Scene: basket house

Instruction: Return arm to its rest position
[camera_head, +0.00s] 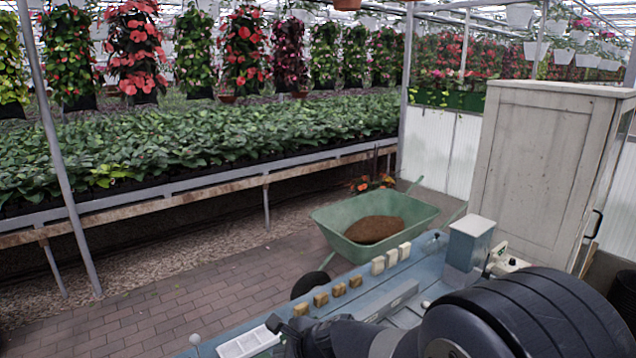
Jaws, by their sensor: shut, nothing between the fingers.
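My arm (530,318) crosses the lower right of the head view, with a large ribbed black joint close to the camera. It runs left along the bottom edge to a dark, narrow end, where my gripper (276,325) shows small and partly cut off. My gripper is shut and holds nothing. It is just above the near edge of a blue-grey bench, beside a white tray (248,343).
Several small tan and white blocks (339,290) line the bench (375,288). A green wheelbarrow (335,222) with brown soil stands behind it. A grey cabinet (535,160) is at right. Plant tables (180,187) fill the back left. Brick floor (160,310) at left is clear.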

